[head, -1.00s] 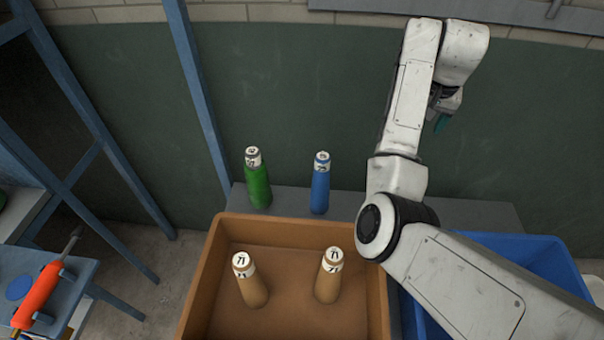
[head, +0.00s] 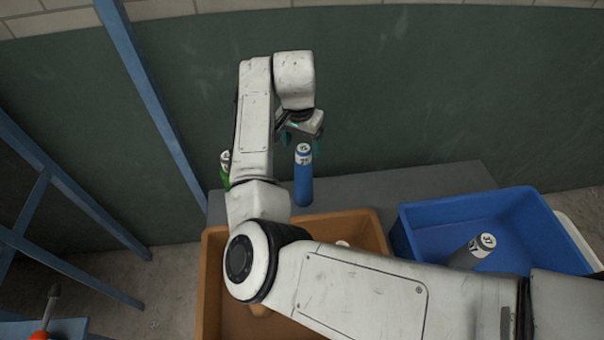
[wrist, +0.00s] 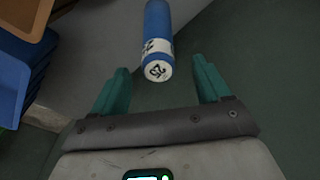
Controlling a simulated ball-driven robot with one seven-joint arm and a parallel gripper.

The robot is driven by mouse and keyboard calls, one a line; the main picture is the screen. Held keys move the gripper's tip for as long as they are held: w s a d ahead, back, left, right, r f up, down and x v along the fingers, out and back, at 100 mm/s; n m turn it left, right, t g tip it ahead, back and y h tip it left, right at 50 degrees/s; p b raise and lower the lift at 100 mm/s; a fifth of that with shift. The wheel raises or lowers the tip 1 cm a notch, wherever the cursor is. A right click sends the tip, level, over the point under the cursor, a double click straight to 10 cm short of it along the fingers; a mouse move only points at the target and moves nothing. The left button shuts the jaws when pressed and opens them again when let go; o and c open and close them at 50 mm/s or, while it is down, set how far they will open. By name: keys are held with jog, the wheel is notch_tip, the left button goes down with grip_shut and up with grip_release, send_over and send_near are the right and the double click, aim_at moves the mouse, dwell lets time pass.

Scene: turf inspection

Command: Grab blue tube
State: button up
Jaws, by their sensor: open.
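The blue tube (head: 303,178) stands upright on the grey table behind the orange-brown bin. It has a white label band and a marked white top. In the wrist view the blue tube (wrist: 158,45) shows its capped end between and just beyond the two teal fingers. My gripper (wrist: 160,90) is open and empty. In the head view my gripper (head: 302,138) hangs above and close to the tube's top, from the back. The green tube (head: 225,170) is mostly hidden behind my arm, left of the blue one.
The orange-brown bin (head: 372,232) stands in front, its tubes mostly hidden by my arm. A blue bin (head: 410,250) at right holds a grey tube (head: 474,250). The grey table (head: 420,190) is bare right of the blue tube. A blue frame post (head: 150,90) stands at left.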

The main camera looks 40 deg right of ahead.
jog(key=p, duration=0.2)
send_over(303, 176)
jog(key=w+d, duration=0.2)
jog(key=shift+s+a+f, duration=0.1)
jog(key=shift+f, duration=2.55)
jog(key=shift+c, duration=0.2)
grip_shut()
